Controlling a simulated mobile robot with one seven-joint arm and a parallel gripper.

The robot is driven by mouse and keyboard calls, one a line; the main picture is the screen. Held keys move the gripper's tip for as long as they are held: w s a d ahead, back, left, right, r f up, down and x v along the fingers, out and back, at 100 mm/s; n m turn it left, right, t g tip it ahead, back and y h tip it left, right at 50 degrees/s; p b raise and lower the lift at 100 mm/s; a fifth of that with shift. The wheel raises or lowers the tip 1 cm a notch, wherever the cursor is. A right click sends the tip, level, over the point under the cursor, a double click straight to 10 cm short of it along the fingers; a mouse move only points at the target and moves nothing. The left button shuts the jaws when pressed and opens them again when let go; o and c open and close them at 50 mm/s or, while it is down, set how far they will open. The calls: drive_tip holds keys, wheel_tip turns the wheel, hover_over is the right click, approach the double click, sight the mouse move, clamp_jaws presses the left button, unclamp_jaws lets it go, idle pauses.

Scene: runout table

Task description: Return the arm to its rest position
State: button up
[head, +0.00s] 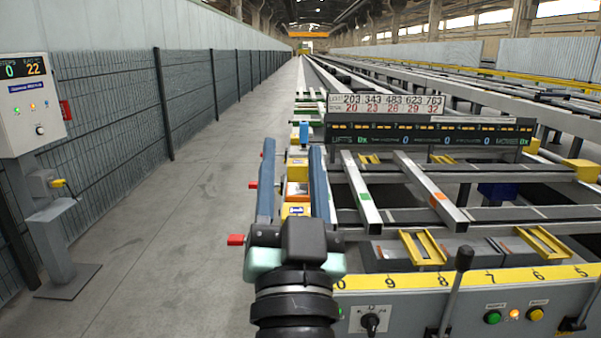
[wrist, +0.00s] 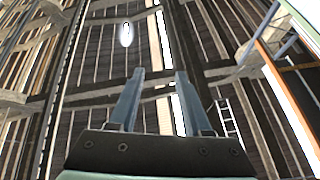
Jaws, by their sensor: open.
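My gripper (head: 292,145) shows in the head view at the lower middle, with its two long blue-grey fingers apart and nothing between them. The dark wrist and arm links lie below it at the bottom edge. In the wrist view the gripper (wrist: 160,72) is also open and empty, its fingers pointing toward the roof beams and a bright lamp (wrist: 126,34). It looks raised in front of the left end of the runout table (head: 480,215), touching nothing that I can see.
Two metal bars (head: 428,190) lie across the table. A yellow-edged control panel (head: 470,310) with levers and buttons spans the front right. A display board (head: 430,134) stands behind. A grey control box (head: 27,105) is at left. The floor aisle (head: 190,220) is clear.

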drive_tip(key=s+r+n+t, duration=0.3)
drive_tip(key=s+r, duration=0.9)
drive_tip(key=r, duration=0.3)
wheel_tip(320, 180, up, 24)
drive_tip(key=p, duration=2.4)
drive_tip(key=shift+w+d+h, duration=0.3)
drive_tip(key=shift+d+h, duration=0.1)
drive_tip(key=shift+f, duration=0.1)
